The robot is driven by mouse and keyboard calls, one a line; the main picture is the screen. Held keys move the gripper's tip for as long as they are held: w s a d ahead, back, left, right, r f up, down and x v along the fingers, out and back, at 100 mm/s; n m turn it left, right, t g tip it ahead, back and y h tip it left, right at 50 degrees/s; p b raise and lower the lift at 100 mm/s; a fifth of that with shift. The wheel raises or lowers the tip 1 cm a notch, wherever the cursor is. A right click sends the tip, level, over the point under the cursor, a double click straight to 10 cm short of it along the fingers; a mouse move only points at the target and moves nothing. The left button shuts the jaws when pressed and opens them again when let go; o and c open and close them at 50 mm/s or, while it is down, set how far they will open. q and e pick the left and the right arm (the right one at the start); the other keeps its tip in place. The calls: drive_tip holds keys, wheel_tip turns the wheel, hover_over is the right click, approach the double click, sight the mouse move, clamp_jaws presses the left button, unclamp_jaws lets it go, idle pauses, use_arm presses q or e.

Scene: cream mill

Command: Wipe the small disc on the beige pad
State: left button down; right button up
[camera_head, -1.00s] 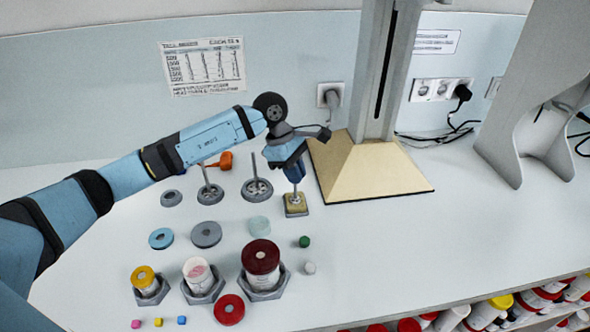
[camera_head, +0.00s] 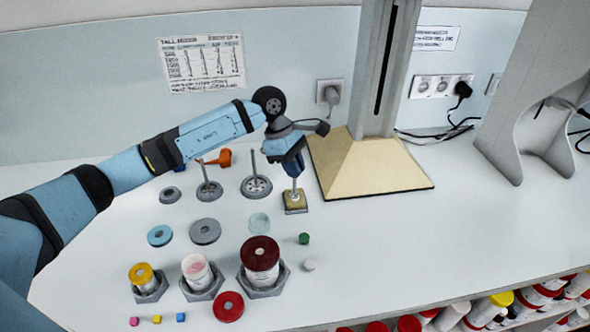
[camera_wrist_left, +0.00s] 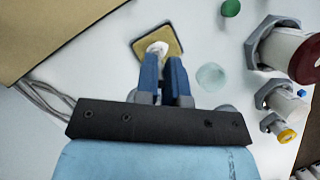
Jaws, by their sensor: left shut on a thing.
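My left gripper (camera_head: 294,172) points down over the beige pad (camera_head: 302,208) and is shut on the thin upright stem of the small disc (camera_head: 294,197). The disc is at the pad, but the head view is too small to tell whether it presses on it. In the left wrist view the fingers (camera_wrist_left: 164,62) reach to the pad (camera_wrist_left: 170,36), and a pale part of the small disc (camera_wrist_left: 157,47) shows over the pad beyond their tips. The fingers hide most of the stem there. My right gripper is not in view.
Two larger stemmed discs (camera_head: 209,191) (camera_head: 257,187) stand left of the pad. A tan stand base (camera_head: 370,168) is close on its right. Lids, a translucent disc (camera_head: 259,221), a green stopper (camera_head: 304,238) and jars in grey holders (camera_head: 264,287) lie nearer the front. The counter's front right is clear.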

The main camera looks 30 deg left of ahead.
use_arm(q)
drive_tip(key=shift+w+a, duration=0.25)
drive_tip(key=shift+w, duration=0.1)
drive_tip(key=shift+s+d, duration=0.15)
drive_tip(key=shift+s, duration=0.05)
drive_tip(key=shift+s+d, duration=0.2)
drive_tip(key=shift+s, duration=0.1)
drive_tip(key=shift+r, duration=0.1)
drive_tip(key=shift+r, duration=1.4)
drive_tip(key=shift+r+p, duration=0.6)
drive_tip(key=shift+r, duration=0.9)
